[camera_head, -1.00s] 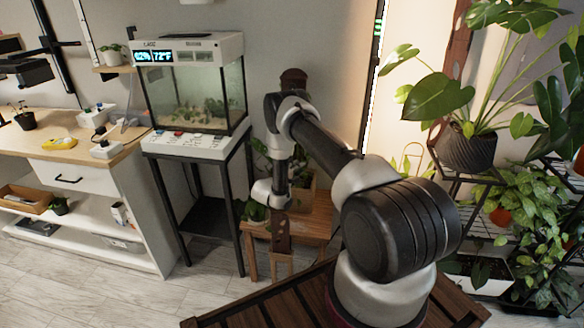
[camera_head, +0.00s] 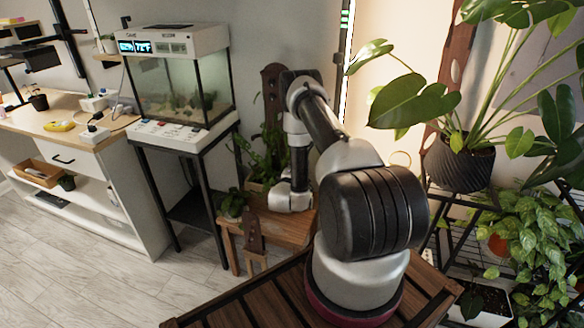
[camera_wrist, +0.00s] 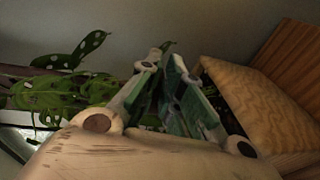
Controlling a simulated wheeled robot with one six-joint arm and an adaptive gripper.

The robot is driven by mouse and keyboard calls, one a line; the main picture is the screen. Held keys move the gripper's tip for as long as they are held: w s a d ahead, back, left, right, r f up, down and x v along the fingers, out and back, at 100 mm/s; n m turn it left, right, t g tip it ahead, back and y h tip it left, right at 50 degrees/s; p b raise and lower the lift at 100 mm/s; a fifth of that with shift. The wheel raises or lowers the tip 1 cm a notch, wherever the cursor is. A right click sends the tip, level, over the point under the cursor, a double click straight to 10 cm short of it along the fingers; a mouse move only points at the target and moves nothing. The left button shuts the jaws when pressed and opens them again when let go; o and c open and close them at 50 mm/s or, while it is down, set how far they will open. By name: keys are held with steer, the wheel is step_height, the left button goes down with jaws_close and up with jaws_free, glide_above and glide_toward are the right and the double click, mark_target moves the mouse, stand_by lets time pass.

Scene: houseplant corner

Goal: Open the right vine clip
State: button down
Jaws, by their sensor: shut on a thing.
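My gripper (camera_wrist: 170,66) reaches away from the camera in the wrist view, its green-padded fingers close together at the tips. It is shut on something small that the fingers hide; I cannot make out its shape. Neither vine clip can be picked out in either view. Spotted vine leaves (camera_wrist: 62,88) hang left of the fingers, and a dark leaf tip shows just beyond them.
A light wooden block (camera_wrist: 262,108) stands close to the right of the fingers. A glass tank (camera_head: 185,88) on a black stand is left of the stool. Large plants crowd the right, one in a black pot (camera_head: 460,162). Floor (camera_head: 95,280) is clear at lower left.

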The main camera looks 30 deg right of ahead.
steer(key=shift+w+r+n+t+y, duration=0.1)
steer(key=shift+w+n+t+y, duration=0.05)
steer(key=shift+n+t+y, duration=0.2)
steer(key=c, duration=1.6)
jaws_free()
steer(key=shift+s+a, duration=0.25)
steer(key=v, duration=1.1)
steer(key=shift+s+a, duration=0.1)
steer(key=shift+s, duration=0.1)
